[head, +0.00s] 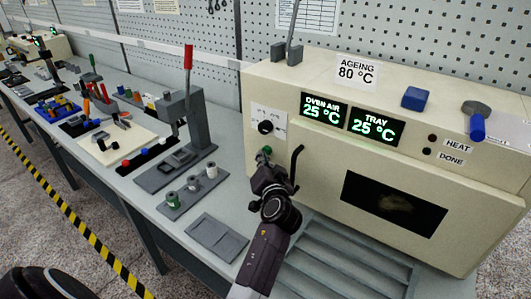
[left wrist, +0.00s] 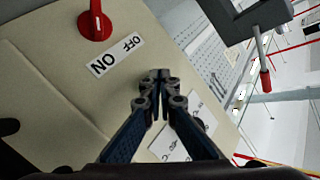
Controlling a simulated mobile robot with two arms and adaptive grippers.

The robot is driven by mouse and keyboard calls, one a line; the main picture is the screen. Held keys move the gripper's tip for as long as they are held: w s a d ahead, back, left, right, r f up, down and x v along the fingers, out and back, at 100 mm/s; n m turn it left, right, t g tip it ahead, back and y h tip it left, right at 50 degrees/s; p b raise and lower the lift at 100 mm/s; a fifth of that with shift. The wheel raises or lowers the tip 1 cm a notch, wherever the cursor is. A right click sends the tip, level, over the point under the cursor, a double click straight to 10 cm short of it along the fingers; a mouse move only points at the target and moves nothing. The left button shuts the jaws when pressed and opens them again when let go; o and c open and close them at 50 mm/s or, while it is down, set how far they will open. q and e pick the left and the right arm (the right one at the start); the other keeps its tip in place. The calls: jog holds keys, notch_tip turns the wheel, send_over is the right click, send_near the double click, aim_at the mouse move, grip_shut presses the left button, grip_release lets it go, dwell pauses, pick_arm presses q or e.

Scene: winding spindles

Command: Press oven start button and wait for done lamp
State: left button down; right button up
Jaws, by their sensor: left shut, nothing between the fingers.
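The cream oven (head: 330,150) stands on the right of the bench. Its green start button (head: 267,150) shows just above the tip of my left gripper (head: 266,162). The gripper is shut and empty, close to the oven's front; I cannot tell whether it touches the button. In the left wrist view the shut fingers (left wrist: 160,78) point at the oven face, and the button is not visible there. The done lamp (head: 428,151) is dark, as is the heat lamp (head: 432,138). The oven air display (head: 324,111) and tray display (head: 375,127) both read 25 °C. My right gripper is not in view.
A dark door handle (head: 296,165) is right beside my left gripper. A black dial (head: 265,127) sits above it. A red ON/OFF switch (left wrist: 95,24) shows in the left wrist view. A spindle holder (head: 175,208) and a lever press (head: 180,115) stand to the left.

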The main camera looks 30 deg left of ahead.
pick_arm(q)
jog(key=shift+w, duration=0.25)
jog(key=shift+w+r+b, duration=0.15)
jog(key=shift+r+b, duration=0.1)
jog(key=shift+b, duration=0.05)
dwell(0.6)
jog(key=shift+d, duration=0.1)
jog(key=shift+s+d+f, duration=0.15)
jog(key=shift+s+f, duration=0.1)
jog(key=shift+s, duration=0.55)
